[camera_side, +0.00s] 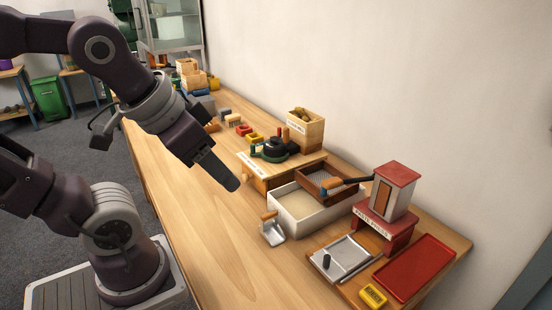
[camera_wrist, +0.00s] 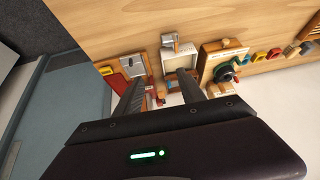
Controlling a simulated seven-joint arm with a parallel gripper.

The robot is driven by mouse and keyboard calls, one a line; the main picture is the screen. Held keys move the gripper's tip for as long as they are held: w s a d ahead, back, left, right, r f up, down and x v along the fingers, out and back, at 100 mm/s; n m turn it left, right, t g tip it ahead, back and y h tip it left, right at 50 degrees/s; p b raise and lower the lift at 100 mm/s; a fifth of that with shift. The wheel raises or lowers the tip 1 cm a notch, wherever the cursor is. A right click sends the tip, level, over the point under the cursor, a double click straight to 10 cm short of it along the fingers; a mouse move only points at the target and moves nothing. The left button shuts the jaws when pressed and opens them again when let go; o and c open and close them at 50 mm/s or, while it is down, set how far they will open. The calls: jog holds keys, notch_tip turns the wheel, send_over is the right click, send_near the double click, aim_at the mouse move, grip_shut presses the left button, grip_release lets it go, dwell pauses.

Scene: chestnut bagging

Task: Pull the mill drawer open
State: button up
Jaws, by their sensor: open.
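The mill (camera_side: 275,150), with a black body and green parts, stands on a wooden box (camera_side: 290,171) on the bench. The box's labelled front (camera_side: 254,163) faces the open bench, with a small pale knob (camera_side: 243,183) low on it. The drawer looks flush, though its edges are too small to make out. In the wrist view the mill (camera_wrist: 226,73) and the box front with its knob (camera_wrist: 226,43) lie right of the fingers. My gripper (camera_side: 234,186) is open and empty, above the bench near the box front; the wrist view shows both fingers (camera_wrist: 160,78) apart.
A white bin (camera_side: 296,213) with a brown sieve tray (camera_side: 325,184) stands beside the box. A metal scoop (camera_side: 272,233) lies in front of the bin.

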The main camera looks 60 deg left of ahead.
jog(key=w+a+n+y, duration=0.2)
jog(key=w+a+y, duration=0.2)
jog(key=w+a, duration=0.85)
jog(key=m+t, duration=0.2)
send_over(243, 176)
jog(key=s+d, duration=0.2)
notch_tip(243, 176, down, 7)
notch_tip(243, 176, down, 5)
jog(key=a+h, duration=0.1)
jog(key=a, duration=0.2)
jog(key=s+d+f+h, duration=0.1)
jog(key=s+f+h, duration=0.3)
jog(key=f, duration=0.3)
jog(key=shift+m+t, duration=0.3)
jog(key=shift+t, duration=0.1)
jog(key=x, duration=0.7)
jog(key=shift+w, duration=0.2)
grip_shut()
